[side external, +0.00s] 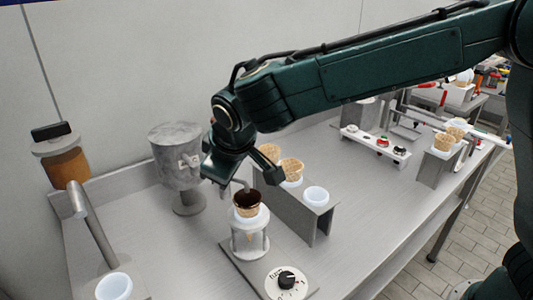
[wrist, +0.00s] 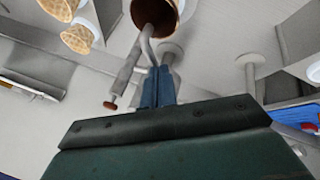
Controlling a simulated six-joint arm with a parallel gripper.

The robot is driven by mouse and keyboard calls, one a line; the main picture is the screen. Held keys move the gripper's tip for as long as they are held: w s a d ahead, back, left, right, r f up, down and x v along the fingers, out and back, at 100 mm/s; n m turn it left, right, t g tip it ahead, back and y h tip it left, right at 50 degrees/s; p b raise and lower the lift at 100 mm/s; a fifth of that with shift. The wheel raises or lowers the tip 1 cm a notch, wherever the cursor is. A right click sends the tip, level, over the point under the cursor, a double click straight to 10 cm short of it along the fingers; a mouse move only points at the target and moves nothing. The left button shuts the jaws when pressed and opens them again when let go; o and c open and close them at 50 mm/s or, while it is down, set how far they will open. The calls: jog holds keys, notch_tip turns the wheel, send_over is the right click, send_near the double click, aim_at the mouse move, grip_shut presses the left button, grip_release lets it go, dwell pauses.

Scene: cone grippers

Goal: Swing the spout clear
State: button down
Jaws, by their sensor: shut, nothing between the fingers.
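The spout is a thin bent grey metal tube (wrist: 148,45) in the wrist view, its curved end over the mouth of a cone with a dark brown inside (wrist: 158,12). In the side view this cone (side external: 247,211) stands upright in a white ring holder (side external: 249,240), with the bent spout end (side external: 243,188) just above it. My gripper (side external: 230,178) is low beside the spout, behind and left of the cone. Its blue fingers (wrist: 157,85) are shut and empty, right alongside the tube. I cannot tell whether they touch it. My gripper hides most of the spout in the side view.
A grey hopper (side external: 175,160) stands left of my gripper. A stand (side external: 300,210) with cones and a white cup is close on the right. A black dial (side external: 286,279) is in front. An amber dispenser (side external: 66,165) stands far left. The bench's front right is clear.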

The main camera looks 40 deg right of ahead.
jog(key=shift+d+n, duration=0.25)
jog(key=shift+n, duration=0.05)
jog(key=shift+w+d+n+y, duration=0.3)
jog(key=shift+d+n+y, duration=0.15)
jog(key=shift+d+n, duration=0.15)
jog(key=shift+w+d+n+y, duration=0.25)
jog(key=shift+d+n+y, duration=0.25)
jog(key=shift+n, duration=0.2)
jog(key=w+d+n+g+y, duration=0.3)
jog(key=w+n+y, duration=0.2)
jog(key=w+n, duration=0.4)
jog(key=shift+w+d+n, duration=0.15)
jog(key=shift+d+n, duration=0.2)
jog(key=shift+n, duration=1.05)
